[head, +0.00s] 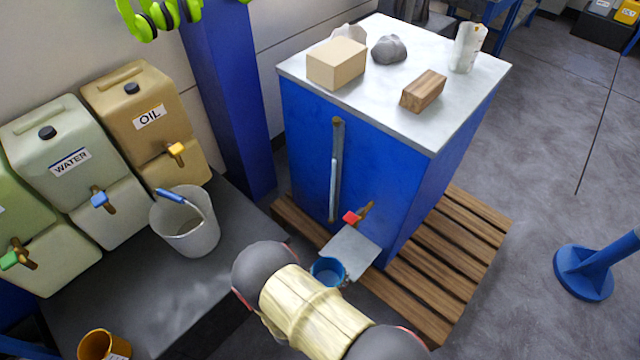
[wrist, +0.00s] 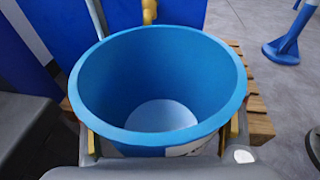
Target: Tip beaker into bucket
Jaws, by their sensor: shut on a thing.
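The blue beaker (head: 328,271) is at the small grey shelf under the blue tank's tap, partly hidden behind my arm in the head view. In the wrist view the beaker (wrist: 150,50) is upright and seen from above, with a white label low on its near side. A pale round patch shows inside; I cannot tell whether it is liquid or the bottom. My gripper (wrist: 163,138) is shut on the beaker, a finger on each side. A light grey bucket (head: 186,228) with a blue-gripped handle stands on the dark bench to the left, apart from the beaker.
The blue tank (head: 380,165) has a red-handled tap (head: 352,217) above the shelf (head: 352,250) and stands on a wooden pallet (head: 450,260). WATER (head: 70,160) and OIL (head: 150,117) containers stand behind the bucket. An orange cup (head: 100,344) is at the bench's front.

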